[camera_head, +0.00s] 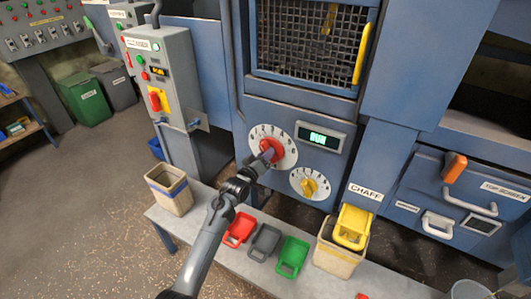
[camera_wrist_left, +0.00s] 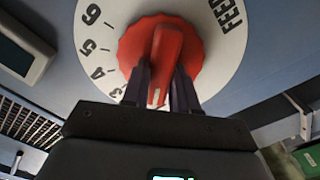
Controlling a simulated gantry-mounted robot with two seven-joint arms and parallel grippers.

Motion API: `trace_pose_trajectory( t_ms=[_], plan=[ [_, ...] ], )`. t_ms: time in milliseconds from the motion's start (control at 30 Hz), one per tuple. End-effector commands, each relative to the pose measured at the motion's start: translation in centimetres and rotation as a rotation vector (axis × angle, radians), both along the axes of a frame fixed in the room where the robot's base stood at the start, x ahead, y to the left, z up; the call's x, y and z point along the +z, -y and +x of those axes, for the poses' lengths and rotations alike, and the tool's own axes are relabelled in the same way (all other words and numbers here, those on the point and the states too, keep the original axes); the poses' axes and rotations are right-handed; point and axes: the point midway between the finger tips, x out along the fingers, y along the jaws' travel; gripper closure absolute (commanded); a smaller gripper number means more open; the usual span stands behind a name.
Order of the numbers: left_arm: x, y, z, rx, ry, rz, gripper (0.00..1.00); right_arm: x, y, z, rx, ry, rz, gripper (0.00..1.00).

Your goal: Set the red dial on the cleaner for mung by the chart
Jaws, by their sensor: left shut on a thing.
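The cleaner is the blue machine with a mesh window. Its red dial (camera_head: 271,150) sits on a round white numbered plate (camera_head: 287,160) on the front panel. My left gripper (camera_head: 266,155) is at the dial. In the left wrist view, the gripper's two dark fingers (camera_wrist_left: 160,88) are shut on the bar of the red dial (camera_wrist_left: 166,50), one on each side. The plate there shows the numbers 3 to 6 and the word FEED (camera_wrist_left: 230,14). Which number the dial marks is hard to tell. The chart is not seen. My right gripper is not in view.
A yellow dial (camera_head: 309,187) sits below right of the red one, under a lit green display (camera_head: 318,138). A bench (camera_head: 215,208) below holds red, grey and green scoops (camera_head: 292,256) and two bins. A grey control box (camera_head: 160,75) labelled CLEANER stands left.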

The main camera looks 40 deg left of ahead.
Motion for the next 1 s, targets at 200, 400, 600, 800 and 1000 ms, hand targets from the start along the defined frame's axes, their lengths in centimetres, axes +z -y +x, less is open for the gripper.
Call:
trace_pose_trajectory(
  t_ms=[200, 400, 600, 800, 1000],
  plan=[
    [0.3, 0.0, 0.0, -0.001, -0.034, 0.186, 1.00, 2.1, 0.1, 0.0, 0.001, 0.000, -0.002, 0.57],
    [0.3, 0.1, 0.0, -0.002, -0.061, 0.363, 1.00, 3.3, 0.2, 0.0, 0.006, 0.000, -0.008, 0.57],
    [0.2, 0.1, 0.0, -0.001, -0.084, 0.512, 1.00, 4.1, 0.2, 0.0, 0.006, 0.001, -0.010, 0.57],
    [0.1, 0.2, 0.0, 0.000, -0.102, 0.618, 1.00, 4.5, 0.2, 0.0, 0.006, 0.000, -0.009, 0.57],
    [0.1, 0.2, 0.0, -0.001, -0.110, 0.675, 1.00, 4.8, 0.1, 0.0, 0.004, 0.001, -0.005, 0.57]
  ],
)
